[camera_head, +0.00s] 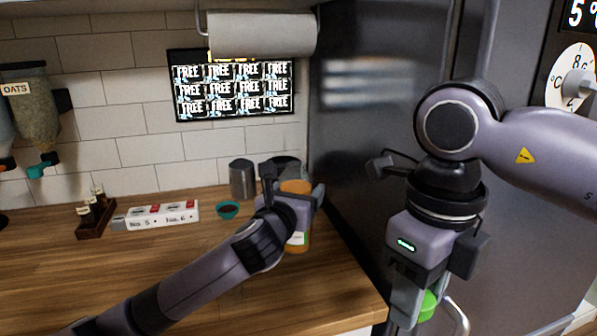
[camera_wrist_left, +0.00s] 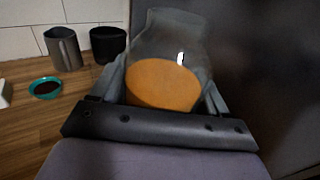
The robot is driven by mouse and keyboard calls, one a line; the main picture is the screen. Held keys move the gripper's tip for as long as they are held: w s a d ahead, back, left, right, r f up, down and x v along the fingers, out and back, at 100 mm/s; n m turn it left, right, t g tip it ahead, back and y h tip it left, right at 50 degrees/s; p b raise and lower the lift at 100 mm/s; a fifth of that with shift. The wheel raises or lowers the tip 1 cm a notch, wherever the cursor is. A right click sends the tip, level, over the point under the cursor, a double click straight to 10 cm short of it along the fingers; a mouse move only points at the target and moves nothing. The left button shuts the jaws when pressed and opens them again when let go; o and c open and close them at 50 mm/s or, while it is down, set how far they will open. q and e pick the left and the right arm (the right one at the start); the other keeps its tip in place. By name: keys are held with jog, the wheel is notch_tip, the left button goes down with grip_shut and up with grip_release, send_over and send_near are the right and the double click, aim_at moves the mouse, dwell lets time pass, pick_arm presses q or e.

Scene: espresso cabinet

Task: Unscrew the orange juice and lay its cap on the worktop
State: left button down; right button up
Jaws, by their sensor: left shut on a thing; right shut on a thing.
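The orange juice bottle (camera_head: 297,240) stands on the worktop (camera_head: 200,290) near its right end, close to the fridge. My left gripper (camera_head: 295,198) is shut around its upper part. In the left wrist view the clear bottle (camera_wrist_left: 165,85) sits between the fingers, with orange juice inside and no cap visible on it. My right gripper (camera_head: 415,306) is shut on a green cap (camera_head: 428,305), in front of the fridge and to the right of the worktop, apart from the bottle.
A metal cup (camera_head: 243,180), a dark cup (camera_wrist_left: 108,44) and a small teal bowl (camera_head: 228,210) stand near the bottle. A white labelled box (camera_head: 160,216) and a small rack (camera_head: 95,215) are farther left. The fridge (camera_head: 375,110) walls the right side. The front worktop is clear.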

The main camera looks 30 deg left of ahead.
pick_arm(q)
jog(key=shift+f+b, duration=0.45)
jog(key=shift+f, duration=2.2)
pick_arm(e)
jog(key=shift+f, duration=0.5)
pick_arm(q)
jog(key=shift+f, duration=0.1)
jog(key=shift+c, duration=1.4)
grip_release()
jog(key=shift+f, duration=0.15)
jog(key=shift+s, duration=0.15)
pick_arm(e)
jog(key=shift+f+b, duration=0.25)
jog(key=shift+b, duration=0.05)
pick_arm(q)
jog(key=v, duration=1.2)
pick_arm(e)
jog(key=shift+s, duration=0.15)
